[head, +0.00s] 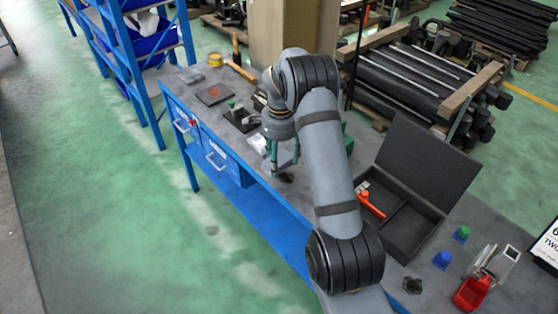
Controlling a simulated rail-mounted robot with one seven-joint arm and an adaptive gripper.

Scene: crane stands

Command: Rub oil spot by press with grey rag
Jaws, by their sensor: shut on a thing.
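My gripper (283,170) points down over the blue workbench (225,130), near its front edge. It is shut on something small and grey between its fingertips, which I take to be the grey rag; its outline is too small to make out. A dark patch (286,179), which looks like the oil spot, shows on the grey bench top right at the fingertips. I cannot tell whether the rag touches it. My arm hides part of the bench behind.
A pale crumpled item (258,143) lies left of my gripper. A black base with a green knob (237,116), a dark plate (214,94) and a hammer (236,52) lie farther back. An open black case (405,215) and a red holder (470,294) stand at right.

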